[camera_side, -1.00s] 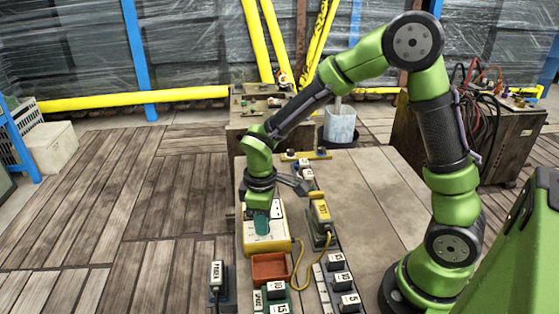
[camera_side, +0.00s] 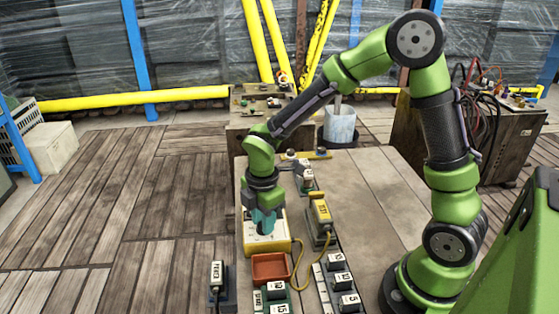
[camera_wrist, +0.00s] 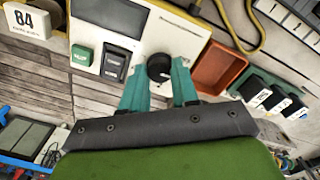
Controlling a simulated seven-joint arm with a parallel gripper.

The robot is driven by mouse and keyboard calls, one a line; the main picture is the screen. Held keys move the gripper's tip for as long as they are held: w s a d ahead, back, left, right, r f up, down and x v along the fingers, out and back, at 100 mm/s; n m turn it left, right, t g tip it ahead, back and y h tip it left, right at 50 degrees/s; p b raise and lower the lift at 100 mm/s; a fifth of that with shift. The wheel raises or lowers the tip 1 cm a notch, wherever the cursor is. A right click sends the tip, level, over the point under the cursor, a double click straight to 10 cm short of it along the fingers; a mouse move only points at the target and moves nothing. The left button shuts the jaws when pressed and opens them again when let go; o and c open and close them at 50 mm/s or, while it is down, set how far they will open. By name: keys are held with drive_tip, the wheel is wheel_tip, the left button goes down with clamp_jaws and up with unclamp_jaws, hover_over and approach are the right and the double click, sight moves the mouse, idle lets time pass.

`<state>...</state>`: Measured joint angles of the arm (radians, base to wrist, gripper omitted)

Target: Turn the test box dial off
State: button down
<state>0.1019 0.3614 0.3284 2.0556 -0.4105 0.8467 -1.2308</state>
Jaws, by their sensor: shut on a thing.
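The test box (camera_side: 266,245) is a cream and yellow box on the table, below my gripper in the side view. In the wrist view the test box (camera_wrist: 190,22) shows a dark screen, a green button, a black rocker switch and a round black dial (camera_wrist: 159,67). My gripper (camera_wrist: 160,80) has teal fingers, one on each side of the dial, and is shut on it. In the side view my gripper (camera_side: 264,228) points down at the box and hides the dial. The dial's pointer setting cannot be read.
An orange-red tray (camera_side: 270,268) sits in front of the box. A yellow tester (camera_side: 321,215) with a yellow cable stands to its right. Several numbered black blocks (camera_side: 338,280) stand at the front. The table's right part (camera_side: 370,200) is clear.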

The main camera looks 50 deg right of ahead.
drive_tip(key=shift+r+n, duration=0.1)
drive_tip(key=shift+n, duration=0.4)
drive_tip(key=c, duration=0.8)
unclamp_jaws()
drive_tip(key=shift+c, duration=0.2)
wheel_tip(320, 180, up, 17)
drive_tip(key=shift+s, duration=0.25)
